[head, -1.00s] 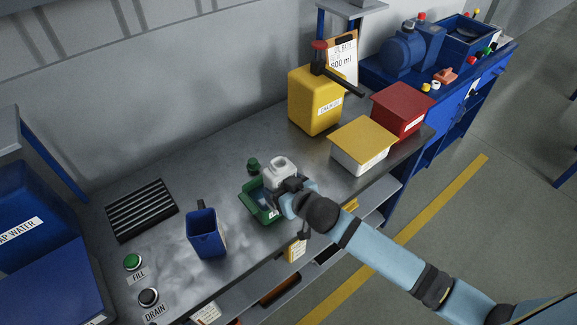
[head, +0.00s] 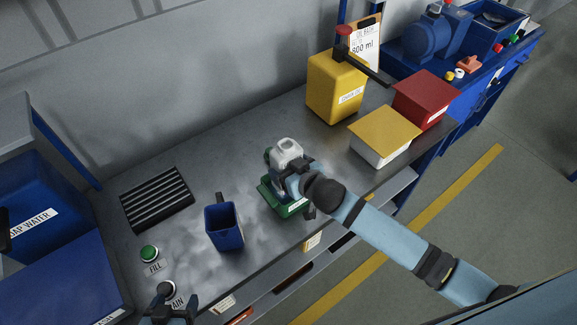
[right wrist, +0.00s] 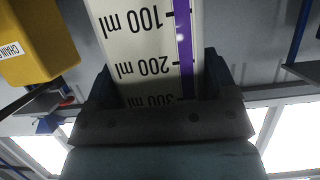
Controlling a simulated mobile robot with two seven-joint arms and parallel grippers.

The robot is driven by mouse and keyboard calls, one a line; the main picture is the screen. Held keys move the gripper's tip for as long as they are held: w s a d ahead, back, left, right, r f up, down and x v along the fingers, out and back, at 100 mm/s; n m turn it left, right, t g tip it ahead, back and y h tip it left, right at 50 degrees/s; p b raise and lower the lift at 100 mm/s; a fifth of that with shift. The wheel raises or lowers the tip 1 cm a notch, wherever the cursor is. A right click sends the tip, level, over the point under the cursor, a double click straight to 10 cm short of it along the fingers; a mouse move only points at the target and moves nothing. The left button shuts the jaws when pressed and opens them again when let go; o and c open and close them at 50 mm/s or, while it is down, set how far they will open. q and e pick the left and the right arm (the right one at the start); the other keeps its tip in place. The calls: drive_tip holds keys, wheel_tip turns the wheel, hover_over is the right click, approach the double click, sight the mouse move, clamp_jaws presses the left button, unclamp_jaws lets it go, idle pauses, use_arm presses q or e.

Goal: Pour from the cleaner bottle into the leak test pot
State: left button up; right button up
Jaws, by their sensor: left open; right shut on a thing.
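The white cleaner bottle (head: 287,147) is upright in the head view, above the green tray (head: 294,210). My right gripper (head: 300,170) is shut on its body. In the right wrist view the bottle (right wrist: 140,45) fills the jaws, showing a millilitre scale and a purple strip. A blue open-topped jug (head: 224,228) with a handle, apparently the leak test pot, stands upright to the left of the bottle, apart from it. My left gripper (head: 168,308) is open and empty at the bottom edge, by the drain button.
A green cap partly shows behind the bottle. A black slotted rack (head: 157,199) and green fill button (head: 149,253) lie left. A yellow can (head: 336,90), yellow-lidded box (head: 383,137) and red box (head: 425,98) stand right. The bench behind the jug is clear.

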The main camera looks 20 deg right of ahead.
use_arm(q)
drive_tip(key=shift+w+a+r+p, duration=0.1)
drive_tip(key=shift+a+r+p, duration=0.15)
drive_tip(key=shift+r+p, duration=0.4)
drive_tip(key=shift+w+a+r+p, duration=0.1)
drive_tip(key=shift+a+r+p, duration=0.1)
drive_tip(key=shift+r+p, duration=0.4)
use_arm(e)
drive_tip(key=shift+s+a+r+g, duration=0.1)
drive_tip(key=shift+s+r+g, duration=0.1)
drive_tip(key=shift+r+g, duration=0.15)
drive_tip(key=p, duration=0.2)
drive_tip(key=s+m+g+p, duration=0.1)
drive_tip(key=p, duration=0.1)
drive_tip(key=shift+a+r, duration=0.25)
drive_tip(key=shift+r, duration=0.05)
use_arm(q)
drive_tip(key=r, duration=0.2)
drive_tip(key=shift+s+r+n, duration=0.3)
use_arm(e)
drive_tip(key=shift+s+a+m+g+y, duration=0.2)
drive_tip(key=shift+s+m+g+y, duration=0.1)
drive_tip(key=shift+s+g, duration=0.25)
use_arm(q)
drive_tip(key=shift+w+a+r, duration=0.1)
drive_tip(key=shift+w+a, duration=0.05)
use_arm(e)
drive_tip(key=shift+g, duration=0.3)
